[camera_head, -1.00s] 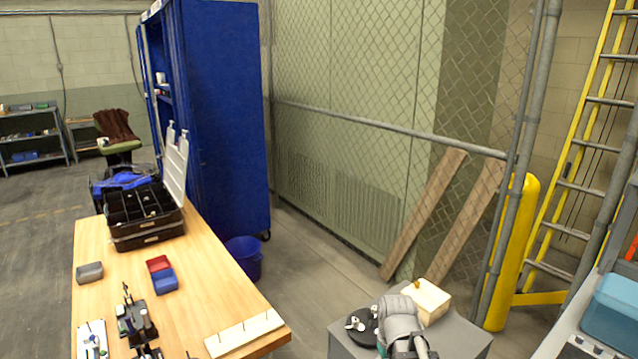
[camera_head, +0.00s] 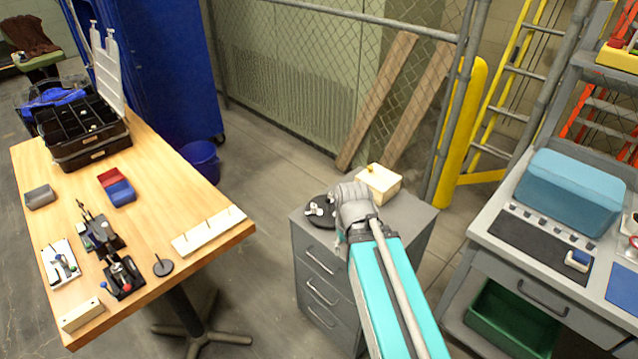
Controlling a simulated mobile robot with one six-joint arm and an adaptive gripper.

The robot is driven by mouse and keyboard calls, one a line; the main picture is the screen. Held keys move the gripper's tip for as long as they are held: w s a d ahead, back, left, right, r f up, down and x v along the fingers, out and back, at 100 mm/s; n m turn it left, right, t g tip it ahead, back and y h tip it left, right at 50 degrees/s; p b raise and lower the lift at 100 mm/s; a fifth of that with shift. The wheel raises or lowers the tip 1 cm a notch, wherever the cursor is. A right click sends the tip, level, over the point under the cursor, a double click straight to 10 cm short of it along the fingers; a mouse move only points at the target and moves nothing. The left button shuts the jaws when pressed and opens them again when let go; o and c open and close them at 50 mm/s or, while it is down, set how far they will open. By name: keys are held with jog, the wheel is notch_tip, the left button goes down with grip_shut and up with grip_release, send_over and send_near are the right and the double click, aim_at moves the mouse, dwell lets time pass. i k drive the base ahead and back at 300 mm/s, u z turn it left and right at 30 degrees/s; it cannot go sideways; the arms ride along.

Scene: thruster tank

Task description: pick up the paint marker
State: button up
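I cannot make out a paint marker for certain in this view. Small tools and parts on the wooden table (camera_head: 205,235) are too small to tell apart. My teal and grey arm reaches from the bottom right over the grey drawer cabinet (camera_head: 325,265). Its grey joint covers part of the cabinet top. My gripper's fingers do not show, so what they hold, if anything, is hidden.
The cabinet top bears a black disc (camera_head: 320,211) with pale pieces and a cream box (camera_head: 379,184). The table holds an open black case (camera_head: 85,143), a red and blue bin (camera_head: 117,188) and a pegged white strip (camera_head: 208,231). A grey workbench (camera_head: 490,225) stands right.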

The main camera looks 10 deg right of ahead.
aim_at(105, 226)
jog(key=k, duration=1.3)
jog(key=u, duration=0.25)
jog(key=i, duration=0.55)
jog(key=u, duration=0.85)
jog(key=i, duration=1.05)
jog(key=u, duration=0.1)
